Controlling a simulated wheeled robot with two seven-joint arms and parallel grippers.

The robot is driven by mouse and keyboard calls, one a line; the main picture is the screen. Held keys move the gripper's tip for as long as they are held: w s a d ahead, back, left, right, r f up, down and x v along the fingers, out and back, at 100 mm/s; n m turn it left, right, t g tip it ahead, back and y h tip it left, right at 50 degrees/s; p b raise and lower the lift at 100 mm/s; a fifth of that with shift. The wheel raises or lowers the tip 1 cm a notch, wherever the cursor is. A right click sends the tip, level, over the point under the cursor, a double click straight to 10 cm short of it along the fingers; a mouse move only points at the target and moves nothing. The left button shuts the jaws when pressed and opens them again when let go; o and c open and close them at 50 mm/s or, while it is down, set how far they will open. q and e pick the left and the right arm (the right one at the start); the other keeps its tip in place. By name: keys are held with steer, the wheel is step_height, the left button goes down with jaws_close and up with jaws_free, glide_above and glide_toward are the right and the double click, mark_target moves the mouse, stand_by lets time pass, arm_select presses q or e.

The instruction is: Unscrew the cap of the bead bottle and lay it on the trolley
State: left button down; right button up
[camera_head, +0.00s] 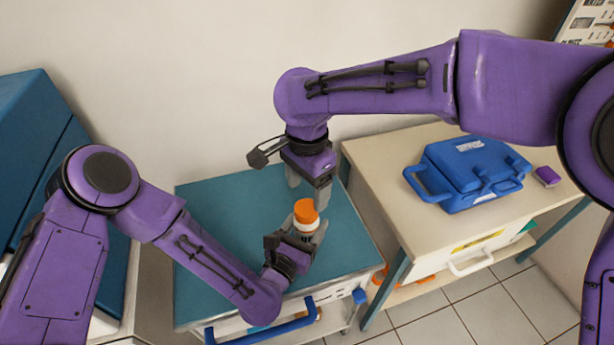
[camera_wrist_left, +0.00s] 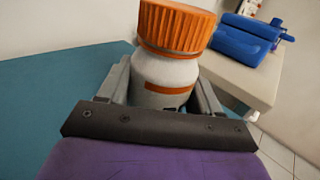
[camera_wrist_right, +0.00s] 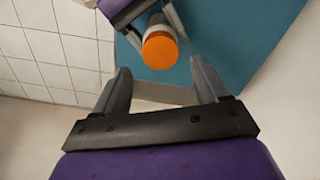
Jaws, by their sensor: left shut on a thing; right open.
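The bead bottle (camera_wrist_left: 164,78) is white with an orange band, and its ridged orange cap (camera_head: 305,211) is on its top. My left gripper (camera_head: 306,238) is shut around the bottle's body and holds it upright over the teal trolley top (camera_head: 225,225). The cap (camera_wrist_left: 174,24) stands clear above the left fingers in the left wrist view. My right gripper (camera_head: 308,190) is open and empty, above and behind the cap. In the right wrist view the cap (camera_wrist_right: 160,50) shows beyond the open fingertips (camera_wrist_right: 160,75), apart from them. The bottle's base is hidden in the head view.
A cream cabinet (camera_head: 375,160) stands right of the trolley with a blue case (camera_head: 470,172) and a small purple object (camera_head: 547,176) on it. A blue cabinet (camera_head: 30,130) is at the left. The trolley's left and back parts are clear.

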mark_target(307, 208)
step_height(307, 208, down, 6)
steer(key=shift+r, duration=0.25)
steer(key=c, duration=1.1)
steer(key=n, duration=0.6)
steer(key=shift+a+n, duration=0.1)
steer(key=shift+n, duration=0.2)
steer(key=n, duration=0.3)
steer(key=shift+n, duration=0.3)
steer(key=n, duration=1.6)
steer(key=shift+r+n, duration=0.1)
steer(key=shift+n, duration=0.3)
steer(key=n, duration=0.9)
steer(key=shift+r, duration=1.15)
